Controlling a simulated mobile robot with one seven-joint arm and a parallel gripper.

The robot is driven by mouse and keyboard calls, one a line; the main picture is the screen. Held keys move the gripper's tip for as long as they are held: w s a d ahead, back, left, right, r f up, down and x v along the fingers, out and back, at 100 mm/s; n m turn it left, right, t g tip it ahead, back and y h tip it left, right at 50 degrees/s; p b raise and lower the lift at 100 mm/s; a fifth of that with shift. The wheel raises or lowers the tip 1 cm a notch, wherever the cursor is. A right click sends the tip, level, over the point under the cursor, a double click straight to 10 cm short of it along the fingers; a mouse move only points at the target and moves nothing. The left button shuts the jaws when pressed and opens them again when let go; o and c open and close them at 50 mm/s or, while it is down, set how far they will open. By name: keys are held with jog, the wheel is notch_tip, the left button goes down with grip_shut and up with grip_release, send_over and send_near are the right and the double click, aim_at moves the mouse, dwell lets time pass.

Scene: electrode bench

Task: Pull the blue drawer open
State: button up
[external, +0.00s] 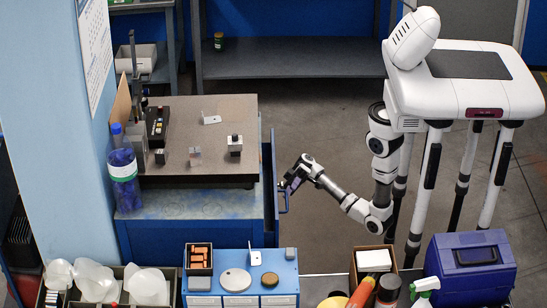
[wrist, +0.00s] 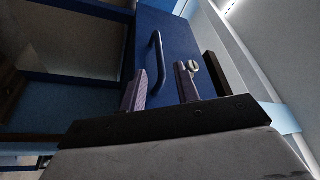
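The blue drawer (external: 271,220) is on the right side of the blue cabinet (external: 190,235). Its front panel stands along the cabinet's right edge; I cannot tell whether there is a gap behind it. In the wrist view the drawer front (wrist: 185,35) is dark blue with a curved bar handle (wrist: 155,50). The handle also shows in the external view (external: 284,204). My gripper (external: 286,184) is at the drawer front, close to the handle. In the wrist view my gripper (wrist: 161,85) is open, with the handle's lower end seen between its fingers. Contact is not clear.
A dark benchtop (external: 200,125) on the cabinet holds small blocks and instruments. A blue bottle (external: 122,170) stands at its left. A blue tray (external: 225,298) and a purple-blue case (external: 470,262) are in front. The floor (external: 310,130) right of the drawer is clear around my arm.

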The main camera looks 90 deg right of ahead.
aim_at(286, 197)
jog(key=p+x, duration=0.1)
jog(key=x, duration=0.5)
jog(key=shift+w+a, duration=0.1)
jog(key=shift+a, duration=0.05)
jog(key=shift+c, duration=0.2)
grip_shut()
